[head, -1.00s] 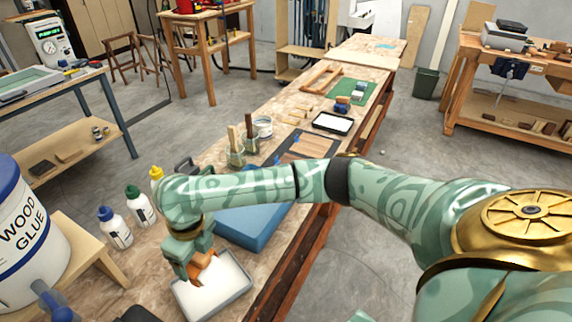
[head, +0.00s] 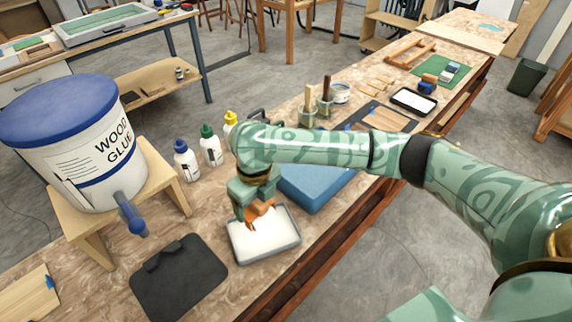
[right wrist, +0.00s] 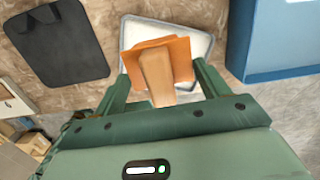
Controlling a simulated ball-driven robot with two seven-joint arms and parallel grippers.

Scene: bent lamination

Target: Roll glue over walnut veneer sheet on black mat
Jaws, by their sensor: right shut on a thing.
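My right gripper (head: 258,212) is shut on an orange tool with a pale wooden grip (right wrist: 158,75), taken to be the glue roller. It is over the far part of a grey tray (head: 297,243) of white glue; I cannot tell whether the tool touches the glue. In the right wrist view the tool lies between the two green fingers, with the tray (right wrist: 207,40) behind it. The brown walnut veneer sheet (head: 388,119) lies on a black mat (head: 352,126) farther up the bench, partly hidden by my arm. My left gripper is not in view.
A blue block (head: 318,188) stands between the tray and the veneer. A wood glue bucket (head: 85,150) on a stand, several glue bottles (head: 210,146) and a dark flat board (head: 178,278) are to the left. Brushes (head: 325,95) stand beyond.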

